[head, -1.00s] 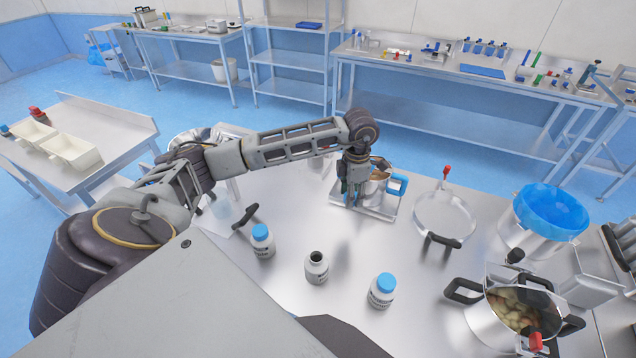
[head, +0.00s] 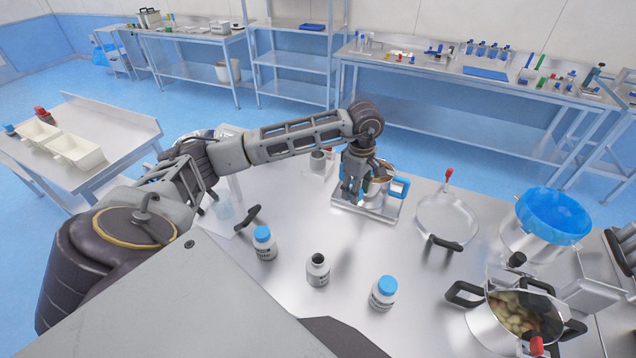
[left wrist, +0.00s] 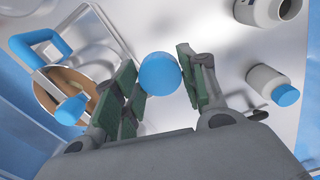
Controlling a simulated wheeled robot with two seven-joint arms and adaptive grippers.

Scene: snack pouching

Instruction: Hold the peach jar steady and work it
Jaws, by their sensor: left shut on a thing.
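Three white bottle-like jars stand on the steel table: a blue-capped one (head: 263,246) at left, an uncapped one (head: 318,271) with a dark mouth in the middle, and a blue-capped one (head: 383,294) at right. Their labels are too small to read, so I cannot tell which is the peach jar. My left gripper (head: 354,190) is above the steel tray, beside the small pot. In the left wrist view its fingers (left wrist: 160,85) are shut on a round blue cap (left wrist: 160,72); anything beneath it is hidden. My right gripper is not in view.
A small blue-handled pot (left wrist: 52,92) with brown contents stands on the tray (head: 385,220). The table between the jars and tray is clear.

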